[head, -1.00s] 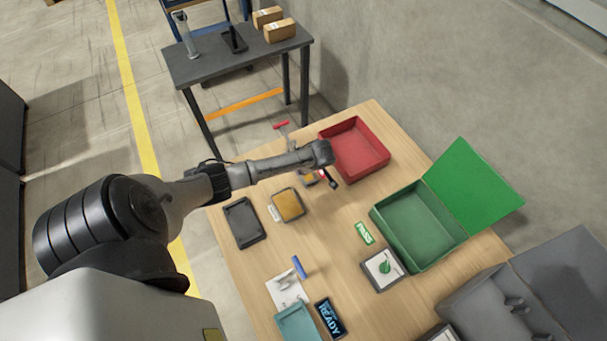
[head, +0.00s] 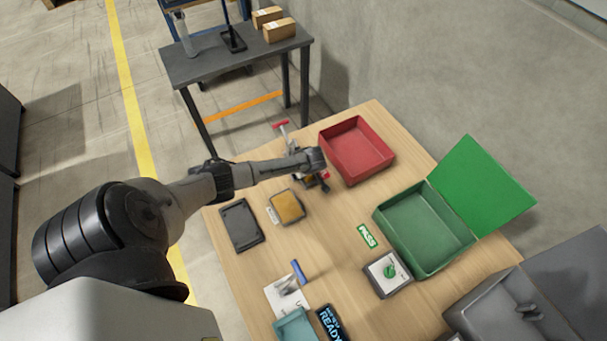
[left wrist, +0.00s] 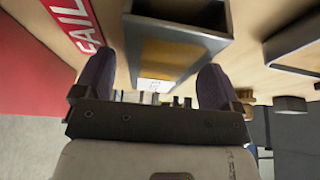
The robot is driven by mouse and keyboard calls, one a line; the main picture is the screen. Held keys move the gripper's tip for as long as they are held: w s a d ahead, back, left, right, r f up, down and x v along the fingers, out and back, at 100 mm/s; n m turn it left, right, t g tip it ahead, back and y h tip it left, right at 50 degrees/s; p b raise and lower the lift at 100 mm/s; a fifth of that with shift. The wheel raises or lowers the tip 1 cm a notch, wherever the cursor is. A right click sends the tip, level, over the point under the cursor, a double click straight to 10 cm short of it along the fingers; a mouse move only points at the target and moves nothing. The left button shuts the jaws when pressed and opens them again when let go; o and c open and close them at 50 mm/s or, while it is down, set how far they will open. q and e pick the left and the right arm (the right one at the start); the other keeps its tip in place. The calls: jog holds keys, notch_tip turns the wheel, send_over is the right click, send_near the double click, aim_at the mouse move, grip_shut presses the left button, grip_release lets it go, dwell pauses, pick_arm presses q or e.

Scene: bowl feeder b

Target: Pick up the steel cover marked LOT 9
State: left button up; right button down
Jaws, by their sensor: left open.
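My left gripper (head: 318,183) is over the far part of the wooden table, beside the red bin. In the left wrist view its two dark fingers (left wrist: 155,78) are apart, with nothing clearly held. A small white label with dark marks (left wrist: 154,86) shows between the fingers, too small to read. Just beyond it is a grey, metal-looking rimmed piece with a yellow-brown middle (left wrist: 172,52). I cannot tell whether this is the steel cover marked LOT 9; no such marking is legible. In the head view my gripper hides what is under it. My right gripper is out of view.
A red bin (head: 384,172) stands beside the gripper; a red FAIL label (left wrist: 76,22) lies close by. A yellow-padded tray (head: 288,207) and a black tray (head: 241,226) lie nearer. A green lidded bin (head: 425,232) stands right.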

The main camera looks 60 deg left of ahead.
pick_arm(q)
jog(key=c, duration=1.2)
